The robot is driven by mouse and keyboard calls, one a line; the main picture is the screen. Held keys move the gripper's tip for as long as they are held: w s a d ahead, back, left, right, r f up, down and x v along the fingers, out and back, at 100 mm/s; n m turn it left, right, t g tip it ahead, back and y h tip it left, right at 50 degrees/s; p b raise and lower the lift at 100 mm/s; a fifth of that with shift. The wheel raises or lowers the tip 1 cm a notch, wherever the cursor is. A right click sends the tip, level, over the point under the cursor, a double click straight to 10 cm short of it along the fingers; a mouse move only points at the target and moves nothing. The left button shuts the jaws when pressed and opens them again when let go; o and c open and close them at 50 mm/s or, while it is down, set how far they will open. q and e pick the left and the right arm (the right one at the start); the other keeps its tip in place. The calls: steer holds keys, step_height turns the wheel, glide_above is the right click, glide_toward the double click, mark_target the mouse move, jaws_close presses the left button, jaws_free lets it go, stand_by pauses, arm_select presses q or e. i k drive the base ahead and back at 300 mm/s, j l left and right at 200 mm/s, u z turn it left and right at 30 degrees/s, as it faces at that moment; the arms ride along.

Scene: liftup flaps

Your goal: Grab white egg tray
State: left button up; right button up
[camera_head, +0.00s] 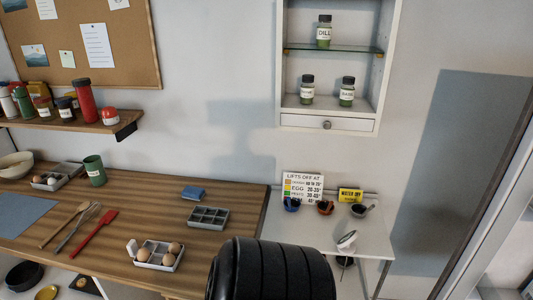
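A white egg tray (153,268) sits near the front edge of the wooden counter, left of the picture's middle. It holds several brown eggs (173,248). A third, pale tray (68,174) with eggs stands farther back at the left. Neither of my grippers shows in the head view.
Wooden utensils and a red spatula (94,235) lie left of the white tray. A white side table (300,233) adjoins the counter at right. Bare wood (140,205) lies behind the white tray.

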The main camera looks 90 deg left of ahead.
mark_target(158, 249)
steer(key=u, duration=3.65)
